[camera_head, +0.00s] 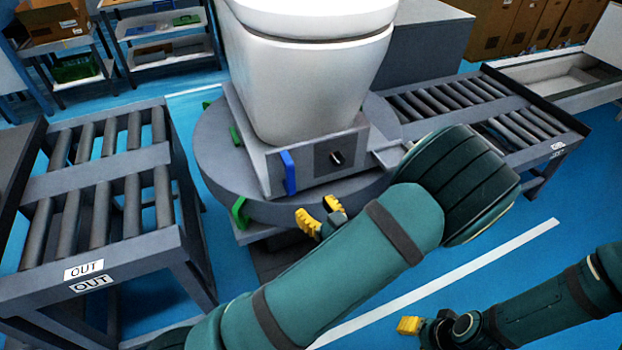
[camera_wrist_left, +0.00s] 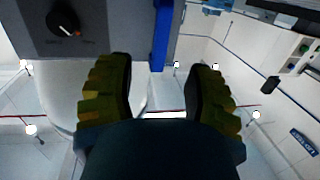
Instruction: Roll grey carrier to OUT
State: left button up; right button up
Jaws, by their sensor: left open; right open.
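The grey carrier (camera_head: 305,170) sits on the round grey turntable (camera_head: 222,170) with a white toilet (camera_head: 305,80) on top. Its front has a dark knob panel (camera_head: 338,158) and a blue upright handle (camera_head: 288,172). My left gripper (camera_head: 322,214) is open and empty, in front of and below the handle. In the left wrist view, the blue handle (camera_wrist_left: 161,35) lies ahead of the open yellow fingertips (camera_wrist_left: 160,85), between their lines, with the knob (camera_wrist_left: 65,18) at upper left. My right gripper (camera_head: 415,326) is open at the lower right; its second finger is hard to see.
The OUT roller conveyor (camera_head: 105,265) stands left of the turntable. Another roller conveyor (camera_head: 480,105) stands to the right. Green blocks (camera_head: 239,212) sit at the turntable's edge. Shelves (camera_head: 160,45) and cardboard boxes (camera_head: 530,25) are at the back.

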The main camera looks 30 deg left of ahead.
aim_at(292, 179)
pick_arm(q)
jog(key=shift+n+y, duration=0.3)
jog(key=shift+y, duration=0.1)
jog(key=x, duration=0.4)
jog(key=r+b+x, duration=0.1)
jog(key=x, duration=0.8)
jog(key=shift+w+r, duration=0.1)
jog(key=shift+r, duration=0.15)
grip_shut()
